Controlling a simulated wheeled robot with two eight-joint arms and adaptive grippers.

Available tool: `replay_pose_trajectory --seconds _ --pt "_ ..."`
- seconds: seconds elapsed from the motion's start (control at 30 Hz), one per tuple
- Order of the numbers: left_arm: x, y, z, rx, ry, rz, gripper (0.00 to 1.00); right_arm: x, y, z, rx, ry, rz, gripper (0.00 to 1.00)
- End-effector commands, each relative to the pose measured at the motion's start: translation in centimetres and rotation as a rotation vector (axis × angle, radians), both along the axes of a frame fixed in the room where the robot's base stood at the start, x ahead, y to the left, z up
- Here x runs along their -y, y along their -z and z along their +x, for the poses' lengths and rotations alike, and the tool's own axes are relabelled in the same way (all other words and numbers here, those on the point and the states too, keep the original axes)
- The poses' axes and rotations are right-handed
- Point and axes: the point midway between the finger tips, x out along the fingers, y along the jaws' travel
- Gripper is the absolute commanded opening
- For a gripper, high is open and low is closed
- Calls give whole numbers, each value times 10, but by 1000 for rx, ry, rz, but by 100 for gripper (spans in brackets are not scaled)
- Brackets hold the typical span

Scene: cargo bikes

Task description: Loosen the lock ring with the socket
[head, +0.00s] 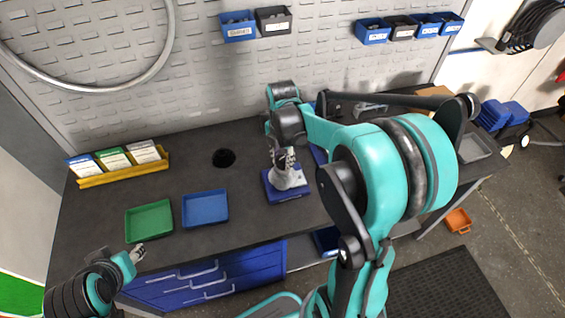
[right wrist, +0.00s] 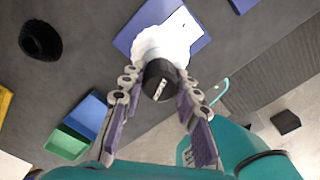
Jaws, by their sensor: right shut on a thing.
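My right gripper (head: 284,157) is over a white rounded part (head: 287,178) on a blue base (head: 272,194) on the bench. In the right wrist view the right gripper (right wrist: 158,79) has its fingers on both sides of a black cylindrical socket (right wrist: 158,84) with pale lettering, and is shut on it. The socket is in front of the white part (right wrist: 180,38) and blue base (right wrist: 130,36); whether they touch cannot be told. The lock ring cannot be made out. My left gripper (head: 138,253) is at the bench's front left, near the green tray; its jaws are too small to judge.
A green tray (head: 149,221) and a blue tray (head: 205,208) sit on the left of the dark bench (head: 180,183). A round black item (head: 224,158) lies behind them. A yellow rack (head: 122,174) with labelled boxes stands at the back left. A grey tray (head: 474,148) is at the right.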

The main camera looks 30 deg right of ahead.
Motion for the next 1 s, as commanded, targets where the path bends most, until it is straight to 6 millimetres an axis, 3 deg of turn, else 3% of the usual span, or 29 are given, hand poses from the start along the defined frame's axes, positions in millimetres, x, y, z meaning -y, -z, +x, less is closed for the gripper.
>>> replay_pose_trajectory --seconds 0.2,0.53,1.0 --pt "0 1 0 0 0 0 40 -1 2 -2 -4 -182 2 0" --pt "0 -1 0 0 0 0 40 -1 0 -2 -4 -167 2 0" --pt "0 -16 0 0 0 0 40 0 -21 -1 -2 -166 1 0"
